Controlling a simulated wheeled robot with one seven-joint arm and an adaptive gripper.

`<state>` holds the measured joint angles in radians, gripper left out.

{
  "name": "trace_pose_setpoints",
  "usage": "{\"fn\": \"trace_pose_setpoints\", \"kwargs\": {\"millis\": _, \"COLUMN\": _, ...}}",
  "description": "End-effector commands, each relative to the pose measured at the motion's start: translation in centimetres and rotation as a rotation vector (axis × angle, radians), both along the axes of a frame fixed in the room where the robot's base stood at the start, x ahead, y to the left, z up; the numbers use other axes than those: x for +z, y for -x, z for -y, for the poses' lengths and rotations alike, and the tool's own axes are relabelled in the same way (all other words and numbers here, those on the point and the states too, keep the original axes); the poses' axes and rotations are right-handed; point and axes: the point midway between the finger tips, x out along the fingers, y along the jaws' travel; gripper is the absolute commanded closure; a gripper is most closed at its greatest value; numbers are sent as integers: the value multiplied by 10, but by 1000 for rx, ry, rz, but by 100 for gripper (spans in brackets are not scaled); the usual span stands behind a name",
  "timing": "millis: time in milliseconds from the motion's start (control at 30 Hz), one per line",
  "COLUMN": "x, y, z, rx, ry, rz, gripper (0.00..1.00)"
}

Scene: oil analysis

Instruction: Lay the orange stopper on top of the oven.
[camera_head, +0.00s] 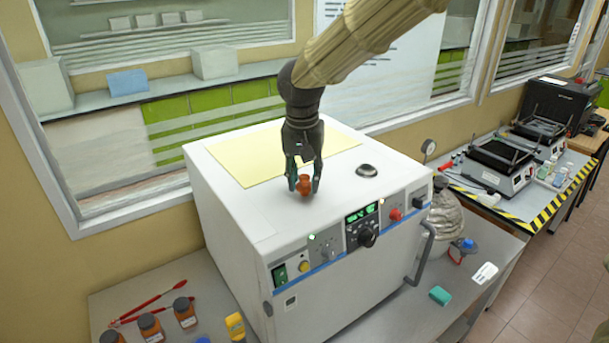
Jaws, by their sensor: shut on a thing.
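The orange stopper (304,187) is between the fingertips of my gripper (304,180), which is shut on it. My gripper points down over the white oven (240,205), near the middle of its top and towards the front edge. The stopper's lower end is at or just above the oven top; I cannot tell whether it touches. A yellow sheet (240,158) covers the back part of the oven top, behind the gripper. The oven front has a green display, knobs and a handle.
A dark round vent (366,170) sits on the oven top, right of my gripper. Brown bottles (151,327) and red tongs (150,302) are on the bench at left. A wrapped round vessel (445,218) stands right of the oven. The oven top's left front is clear.

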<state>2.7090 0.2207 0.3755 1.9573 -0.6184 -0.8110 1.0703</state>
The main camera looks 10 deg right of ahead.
Motion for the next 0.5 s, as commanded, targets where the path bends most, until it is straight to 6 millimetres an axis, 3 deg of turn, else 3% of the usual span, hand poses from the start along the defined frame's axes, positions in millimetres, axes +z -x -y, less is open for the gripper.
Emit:
{"fn": "trace_pose_setpoints", "kwargs": {"millis": 33, "x": -2, "y": 0, "z": 0, "rx": 0, "ry": 1, "rz": 0, "gripper": 82}}
{"fn": "trace_pose_setpoints", "kwargs": {"millis": 67, "x": -1, "y": 0, "z": 0, "rx": 0, "ry": 0, "rz": 0, "gripper": 63}}
{"fn": "trace_pose_setpoints", "kwargs": {"millis": 167, "x": -1, "y": 0, "z": 0, "rx": 0, "ry": 0, "rz": 0, "gripper": 44}}
{"fn": "trace_pose_setpoints", "kwargs": {"millis": 500, "x": 0, "y": 0, "z": 0, "rx": 0, "ry": 0, "rz": 0, "gripper": 44}}
